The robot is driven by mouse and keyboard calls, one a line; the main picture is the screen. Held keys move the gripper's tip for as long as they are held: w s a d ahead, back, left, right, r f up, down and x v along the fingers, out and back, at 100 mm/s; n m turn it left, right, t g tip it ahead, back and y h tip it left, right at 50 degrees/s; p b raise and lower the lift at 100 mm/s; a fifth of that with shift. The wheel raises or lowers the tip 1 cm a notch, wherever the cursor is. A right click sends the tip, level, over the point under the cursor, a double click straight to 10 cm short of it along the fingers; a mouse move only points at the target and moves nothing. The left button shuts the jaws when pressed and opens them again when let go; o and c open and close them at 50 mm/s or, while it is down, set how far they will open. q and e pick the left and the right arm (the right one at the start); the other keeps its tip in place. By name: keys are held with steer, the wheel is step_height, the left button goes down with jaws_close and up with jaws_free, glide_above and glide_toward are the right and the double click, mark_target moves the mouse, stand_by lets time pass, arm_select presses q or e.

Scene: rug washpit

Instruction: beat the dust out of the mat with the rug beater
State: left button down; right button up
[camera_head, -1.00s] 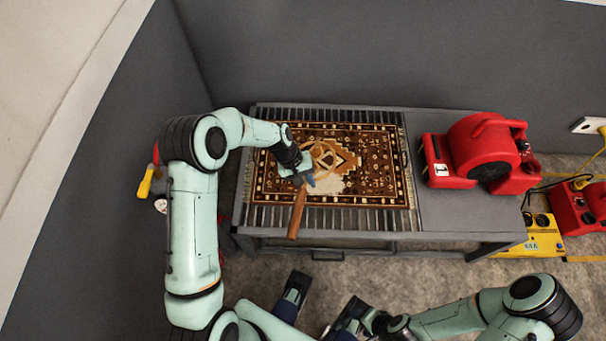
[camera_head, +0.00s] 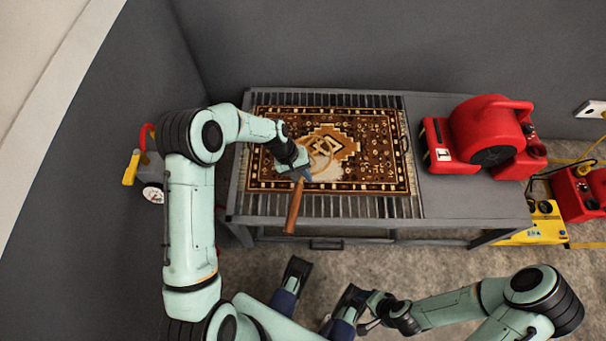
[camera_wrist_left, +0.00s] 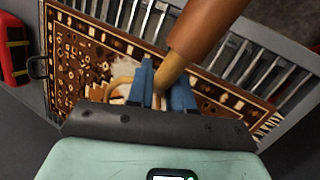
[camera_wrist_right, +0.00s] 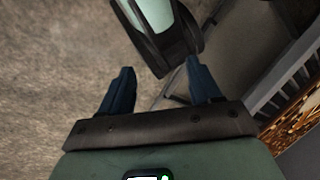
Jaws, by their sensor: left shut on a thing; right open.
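The mat (camera_head: 375,170), brown and cream with a patterned border, lies flat on a slatted grey rack. A pale dusty patch (camera_head: 328,173) shows near its front middle. My left gripper (camera_head: 306,174) is shut on the rug beater's wooden handle (camera_head: 293,208), whose end points toward the rack's front edge. The looped tan beater head is over the mat's middle, partly hidden by the gripper; I cannot tell whether it touches. The left wrist view shows the handle (camera_wrist_left: 200,35) between the blue fingers. My right gripper (camera_wrist_right: 160,68) is open and empty, low in front of the rack.
A red blower (camera_head: 485,135) stands on the solid right part of the rack table (camera_head: 450,205). More red and yellow machines (camera_head: 543,226) stand on the floor at right. A grey wall runs behind and left, with a yellow-and-red-handled fitting (camera_head: 145,165). Carpeted floor lies in front.

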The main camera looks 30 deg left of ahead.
arm_select(q)
step_height(320, 180, down, 7)
steer(key=b, duration=0.4)
steer(key=shift+r, duration=0.2)
steer(key=shift+r, duration=0.1)
step_height(320, 180, up, 4)
steer(key=shift+f+p, duration=0.1)
steer(key=shift+p, duration=1.15)
steer(key=shift+f+b, duration=0.3)
steer(key=shift+f, duration=0.1)
